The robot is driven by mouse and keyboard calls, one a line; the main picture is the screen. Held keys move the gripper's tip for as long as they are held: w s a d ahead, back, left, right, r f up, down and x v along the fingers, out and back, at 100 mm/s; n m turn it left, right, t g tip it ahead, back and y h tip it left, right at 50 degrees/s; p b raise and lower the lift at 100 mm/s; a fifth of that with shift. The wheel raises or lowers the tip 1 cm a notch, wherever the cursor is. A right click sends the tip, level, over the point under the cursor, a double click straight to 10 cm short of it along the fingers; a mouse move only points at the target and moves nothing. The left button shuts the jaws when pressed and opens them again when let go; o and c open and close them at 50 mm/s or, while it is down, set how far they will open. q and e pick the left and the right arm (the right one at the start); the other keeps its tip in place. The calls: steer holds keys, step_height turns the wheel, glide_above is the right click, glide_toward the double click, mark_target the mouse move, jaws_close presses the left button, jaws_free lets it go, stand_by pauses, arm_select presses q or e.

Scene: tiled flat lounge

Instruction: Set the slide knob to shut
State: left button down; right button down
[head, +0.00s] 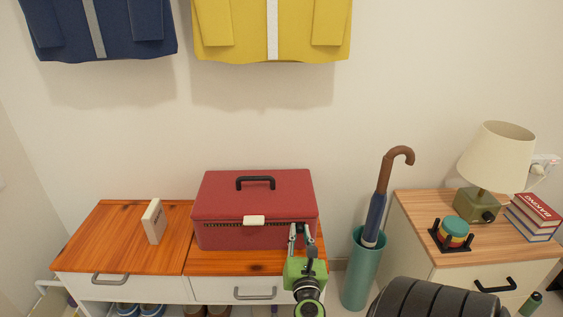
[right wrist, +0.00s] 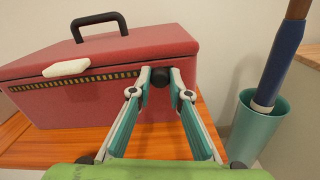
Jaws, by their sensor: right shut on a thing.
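A red box (head: 253,196) with a black top handle stands on the wooden bench. A black slide knob (right wrist: 160,77) sits at the right end of a yellow-and-black marked strip (right wrist: 112,77) on the box's front. My right gripper (head: 299,230) is at the box's right front and is shut on the knob. In the right wrist view the fingertips (right wrist: 161,78) are on either side of the knob. A white latch (head: 254,220) is above the strip, and the lid is down. My left gripper is not in view.
A white block with lettering (head: 154,221) stands on the left of the bench (head: 110,235). A teal stand (head: 361,275) with an umbrella (head: 378,205) is right of the bench. A cabinet (head: 410,215) with a lamp (head: 490,165) and books stands further right.

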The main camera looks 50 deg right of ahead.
steer(key=shift+s+d, duration=0.35)
steer(key=c, duration=1.9)
jaws_free()
steer(key=shift+s, duration=0.1)
steer(key=v, duration=1.2)
